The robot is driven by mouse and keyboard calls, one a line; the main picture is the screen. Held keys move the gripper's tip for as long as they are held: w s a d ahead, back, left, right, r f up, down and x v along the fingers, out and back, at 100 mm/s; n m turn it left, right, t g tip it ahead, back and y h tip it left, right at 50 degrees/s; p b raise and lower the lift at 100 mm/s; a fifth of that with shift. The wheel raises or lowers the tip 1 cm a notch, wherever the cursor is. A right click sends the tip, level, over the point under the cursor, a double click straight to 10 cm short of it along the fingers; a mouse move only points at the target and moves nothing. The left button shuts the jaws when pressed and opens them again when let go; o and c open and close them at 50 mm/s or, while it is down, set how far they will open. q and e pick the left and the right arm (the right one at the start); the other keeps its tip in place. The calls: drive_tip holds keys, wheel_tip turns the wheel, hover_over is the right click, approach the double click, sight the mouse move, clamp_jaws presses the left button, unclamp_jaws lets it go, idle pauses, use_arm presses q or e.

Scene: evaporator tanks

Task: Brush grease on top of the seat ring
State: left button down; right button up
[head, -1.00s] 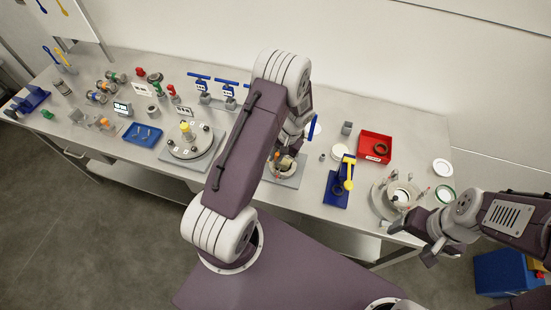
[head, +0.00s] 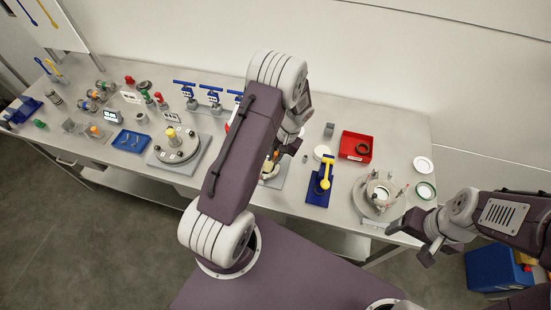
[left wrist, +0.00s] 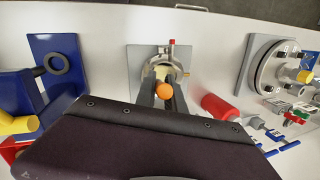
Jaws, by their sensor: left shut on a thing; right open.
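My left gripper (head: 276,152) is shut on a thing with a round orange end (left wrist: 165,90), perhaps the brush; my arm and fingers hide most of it. In the left wrist view the fingers are over a metal ring fitting (left wrist: 172,66) with a red knob, on a grey plate (left wrist: 138,60). In the head view my left arm hides much of this fitting. I cannot tell which part is the seat ring, or whether the held thing touches it. My right gripper (head: 428,246) is open and empty near the front edge of the bench, at right.
A blue stand (head: 318,190) with a yellow-handled tool is right of the fitting. A red bin (head: 356,145) holds a dark ring. A round flanged part (head: 378,194) stands near my right gripper. A bolted flange (head: 176,143) and a blue tray (head: 131,141) are left.

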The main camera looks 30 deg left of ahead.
use_arm(q)
drive_tip(key=shift+a+r+p, duration=0.1)
drive_tip(key=shift+r+p, duration=0.4)
drive_tip(key=shift+r, duration=0.45)
drive_tip(key=shift+p+v, duration=0.65)
drive_tip(key=shift+v, duration=0.35)
drive_tip(key=shift+s, duration=0.15)
drive_tip(key=shift+a, duration=0.1)
